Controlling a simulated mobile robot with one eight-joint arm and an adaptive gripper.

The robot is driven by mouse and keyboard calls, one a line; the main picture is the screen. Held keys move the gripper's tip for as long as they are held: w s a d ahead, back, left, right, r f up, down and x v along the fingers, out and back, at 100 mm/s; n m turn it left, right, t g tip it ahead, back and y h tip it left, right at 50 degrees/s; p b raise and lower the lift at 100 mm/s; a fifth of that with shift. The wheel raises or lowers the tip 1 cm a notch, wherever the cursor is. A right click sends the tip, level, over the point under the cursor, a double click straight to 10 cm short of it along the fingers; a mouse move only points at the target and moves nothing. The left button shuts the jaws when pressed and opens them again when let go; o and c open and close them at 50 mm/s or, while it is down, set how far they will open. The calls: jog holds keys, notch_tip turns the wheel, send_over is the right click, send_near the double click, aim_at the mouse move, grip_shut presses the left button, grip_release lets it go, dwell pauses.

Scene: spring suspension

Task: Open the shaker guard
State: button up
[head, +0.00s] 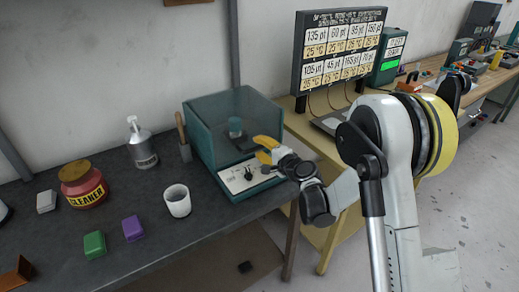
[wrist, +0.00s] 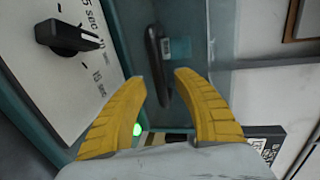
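The shaker guard (head: 207,128) is a clear teal-tinted box over the shaker, and it looks closed. A small cup (head: 235,127) shows inside it. My gripper (head: 265,150) has yellow fingers and is at the guard's front right, just above the control panel (head: 245,178). Beyond the tips the guard's clear pane (wrist: 208,45) and a dark upright bar (wrist: 156,58), perhaps a handle, show. I cannot tell whether the fingers touch it.
The control panel has a dark timer knob (wrist: 68,38). A white cup (head: 177,203), a green block (head: 94,244), a purple block (head: 133,228), a cleaner jar (head: 84,187) and a pump bottle (head: 141,145) stand left on the dark bench (head: 60,245). A display board (head: 338,50) stands behind right.

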jog(key=shift+w+a, duration=0.1)
grip_shut()
